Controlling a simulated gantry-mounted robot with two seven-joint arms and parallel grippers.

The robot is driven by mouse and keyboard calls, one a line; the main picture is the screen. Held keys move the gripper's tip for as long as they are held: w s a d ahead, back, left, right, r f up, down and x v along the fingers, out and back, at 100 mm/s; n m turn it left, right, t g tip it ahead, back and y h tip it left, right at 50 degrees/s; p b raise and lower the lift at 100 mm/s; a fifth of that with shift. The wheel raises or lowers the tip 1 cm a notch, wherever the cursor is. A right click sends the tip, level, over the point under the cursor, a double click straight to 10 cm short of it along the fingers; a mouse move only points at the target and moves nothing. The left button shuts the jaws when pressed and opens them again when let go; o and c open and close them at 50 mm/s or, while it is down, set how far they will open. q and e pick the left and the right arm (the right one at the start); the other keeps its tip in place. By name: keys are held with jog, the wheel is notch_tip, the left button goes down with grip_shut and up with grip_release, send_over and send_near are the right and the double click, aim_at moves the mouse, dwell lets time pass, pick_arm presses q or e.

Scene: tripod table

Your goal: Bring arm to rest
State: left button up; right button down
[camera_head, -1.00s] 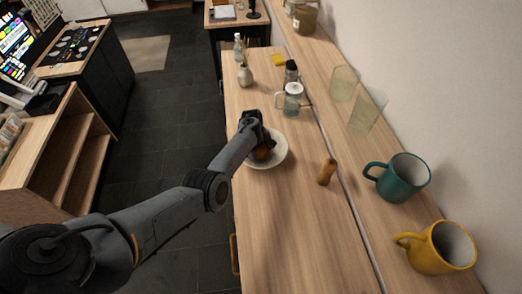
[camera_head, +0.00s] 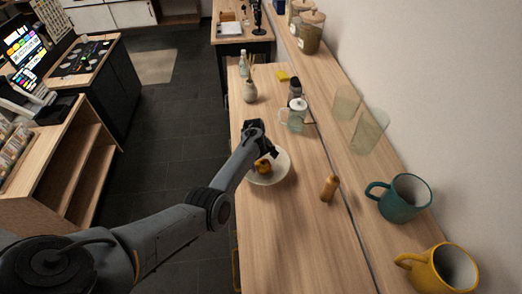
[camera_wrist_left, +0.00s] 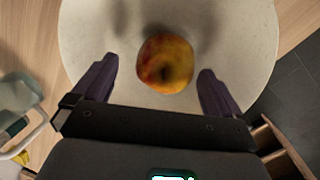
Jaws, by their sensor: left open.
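My left arm comes in from the lower left of the head view, and its gripper (camera_head: 262,152) is over a white plate (camera_head: 279,173) on the wooden counter. A red and yellow apple (camera_wrist_left: 165,63) lies on the plate (camera_wrist_left: 255,30) in the left wrist view; it also shows just under the gripper in the head view (camera_head: 262,167). In the wrist view the two fingers of the left gripper (camera_wrist_left: 152,85) are spread wide on either side of the apple, with clear gaps. Nothing is held. My right gripper is in neither view.
A glass jar (camera_head: 296,118), a vase (camera_head: 250,92) and a bottle (camera_head: 244,64) stand farther back on the counter. A wooden pepper mill (camera_head: 329,188) stands right of the plate. A teal mug (camera_head: 405,198) and a yellow mug (camera_head: 440,270) stand on the ledge at right.

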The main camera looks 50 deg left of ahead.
pick_arm(q)
jog(key=r, duration=0.4)
jog(key=r+p, duration=0.1)
jog(key=r, duration=0.1)
jog(key=shift+s+a+r, duration=0.15)
jog(key=shift+s+a, duration=0.15)
jog(key=shift+a, duration=0.05)
jog(key=shift+s+r, duration=0.15)
jog(key=shift+r, duration=0.15)
jog(key=s+d+f+m+y, duration=0.2)
jog(key=s+d+m, duration=0.2)
jog(key=s, duration=0.2)
jog(key=s+d+f+m+y, duration=0.1)
jog(key=s+d+f+m, duration=0.15)
jog(key=s+m, duration=0.35)
jog(key=s+d+r+m+t+h, duration=0.1)
jog(key=s+d+r+m, duration=0.3)
jog(key=s+d, duration=0.55)
jog(key=s+d+r+m+t+h, duration=0.1)
jog(key=s+d+r+m, duration=0.3)
jog(key=s+d, duration=0.55)
notch_tip(320, 180, up, 17)
jog(key=p, duration=1.7)
jog(key=shift+s, duration=0.3)
